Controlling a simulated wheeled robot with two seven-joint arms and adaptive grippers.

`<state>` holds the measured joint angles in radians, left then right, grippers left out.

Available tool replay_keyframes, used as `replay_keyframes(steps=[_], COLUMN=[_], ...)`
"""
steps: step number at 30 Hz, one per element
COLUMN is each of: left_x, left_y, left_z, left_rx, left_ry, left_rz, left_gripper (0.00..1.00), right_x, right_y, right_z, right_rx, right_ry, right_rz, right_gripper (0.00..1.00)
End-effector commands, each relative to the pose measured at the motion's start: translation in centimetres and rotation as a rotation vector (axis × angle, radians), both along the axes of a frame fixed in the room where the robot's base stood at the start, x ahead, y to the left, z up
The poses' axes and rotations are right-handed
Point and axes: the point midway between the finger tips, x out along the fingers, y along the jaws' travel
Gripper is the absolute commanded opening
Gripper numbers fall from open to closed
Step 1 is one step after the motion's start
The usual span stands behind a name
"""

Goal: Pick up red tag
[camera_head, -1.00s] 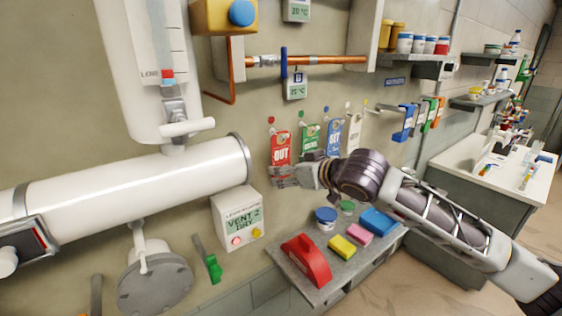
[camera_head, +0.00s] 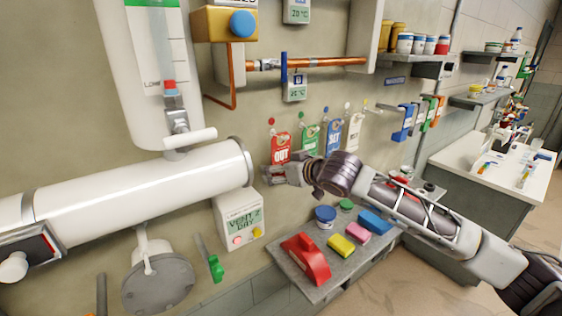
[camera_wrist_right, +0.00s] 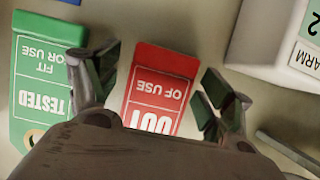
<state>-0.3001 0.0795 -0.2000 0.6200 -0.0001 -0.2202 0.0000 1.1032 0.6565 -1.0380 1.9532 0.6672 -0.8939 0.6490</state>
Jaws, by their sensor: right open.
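The red tag (camera_head: 281,148) hangs from a hook on the wall, at the left end of a row of tags. Its white lettering reads "OUT OF USE" in the right wrist view (camera_wrist_right: 160,82), where it appears upside down. My right gripper (camera_head: 270,175) is open and empty at the tag's lower end. In the right wrist view the tag shows in the gap between the two fingers, and the gripper body hides part of it. I cannot tell whether a finger touches it. My left gripper is not in view.
A green tag (camera_head: 308,138) hangs close to the red one, then a blue tag (camera_head: 333,137) and a white tag (camera_head: 355,131). A shelf (camera_head: 312,291) with several coloured objects is below.

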Motion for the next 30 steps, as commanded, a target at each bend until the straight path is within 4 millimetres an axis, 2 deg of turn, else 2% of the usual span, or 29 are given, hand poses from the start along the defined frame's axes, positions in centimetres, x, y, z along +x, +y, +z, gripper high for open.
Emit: replay_keyframes(steps=[11, 21, 30], left_x=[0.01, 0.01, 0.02], left_y=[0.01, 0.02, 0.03], left_z=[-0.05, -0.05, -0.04], left_rx=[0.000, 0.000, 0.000], left_ry=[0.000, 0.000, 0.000], left_rz=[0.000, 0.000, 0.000], left_gripper=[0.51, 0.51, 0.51], right_x=[-0.03, -0.04, -0.05], right_y=[0.01, 0.01, 0.00], right_z=[-0.05, -0.05, -0.04], right_rx=[0.000, 0.000, 0.000], right_ry=[0.000, 0.000, 0.000], right_rz=[0.000, 0.001, 0.001], right_gripper=[0.80, 0.41, 0.41])
